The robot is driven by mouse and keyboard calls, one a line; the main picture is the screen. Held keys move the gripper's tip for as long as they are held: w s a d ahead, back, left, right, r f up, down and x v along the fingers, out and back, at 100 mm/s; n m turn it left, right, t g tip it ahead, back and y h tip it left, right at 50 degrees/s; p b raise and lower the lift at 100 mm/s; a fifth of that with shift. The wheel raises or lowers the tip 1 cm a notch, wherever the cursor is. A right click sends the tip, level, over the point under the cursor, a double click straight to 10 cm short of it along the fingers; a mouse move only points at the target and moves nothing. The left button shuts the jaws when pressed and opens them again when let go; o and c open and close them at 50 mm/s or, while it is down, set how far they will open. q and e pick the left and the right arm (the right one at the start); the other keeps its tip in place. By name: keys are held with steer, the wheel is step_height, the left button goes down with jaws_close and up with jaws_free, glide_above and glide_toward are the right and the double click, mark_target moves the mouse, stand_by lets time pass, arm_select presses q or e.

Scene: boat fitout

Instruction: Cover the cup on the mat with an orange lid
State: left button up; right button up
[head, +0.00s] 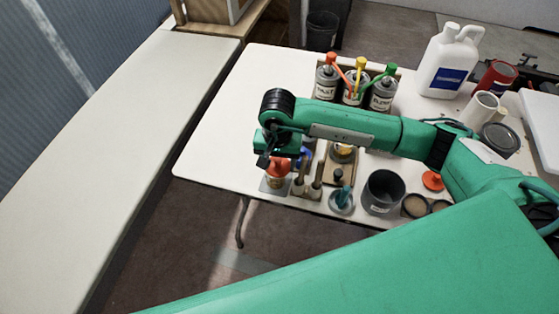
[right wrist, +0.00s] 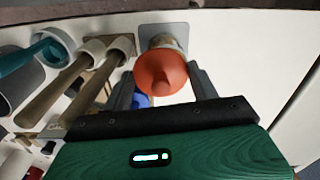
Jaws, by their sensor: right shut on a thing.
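An orange lid (right wrist: 162,74) with a knob is between the two fingers of my right gripper (right wrist: 166,84). In the head view this lid (head: 278,164) shows just under my right gripper (head: 272,160). The cup (head: 277,181) stands upright on a grey mat (head: 268,188) near the table's front edge, directly below the lid. In the right wrist view the lid hides most of the cup, and the mat (right wrist: 178,29) shows behind. I cannot tell whether the lid touches the rim. A second orange lid (head: 433,181) lies farther right. My left gripper is out of view.
A wooden-handled tool holder (head: 308,190) stands close right of the cup. A teal brush in a round dish (head: 341,198) and a dark pot (head: 383,191) are farther right. Labelled cans (head: 353,88) and a white jug (head: 449,62) stand behind. The table's left part is clear.

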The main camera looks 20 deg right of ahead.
mark_target(275, 161)
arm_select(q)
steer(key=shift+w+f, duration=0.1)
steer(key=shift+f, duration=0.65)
arm_select(e)
steer(key=shift+d+f, duration=0.1)
steer(key=shift+f, duration=0.55)
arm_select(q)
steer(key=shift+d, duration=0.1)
arm_select(e)
steer(key=o, duration=1.4)
steer(key=shift+c, duration=0.2)
steer(key=shift+r, duration=0.1)
steer(key=shift+w+a+r+p, duration=0.1)
steer(key=shift+a+r+p, duration=0.15)
steer(key=shift+r, duration=0.6)
steer(key=shift+s+a+r+p, duration=0.1)
steer(key=shift+r+p, duration=0.25)
steer(key=shift+r, duration=0.5)
steer(key=shift+w+a+r+p, duration=0.1)
steer(key=shift+a+r+p, duration=0.15)
steer(key=shift+r, duration=0.6)
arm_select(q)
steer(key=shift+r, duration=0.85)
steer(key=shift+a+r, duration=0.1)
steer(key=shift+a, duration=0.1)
arm_select(e)
steer(key=shift+d+r, duration=0.1)
steer(key=shift+r, duration=0.05)
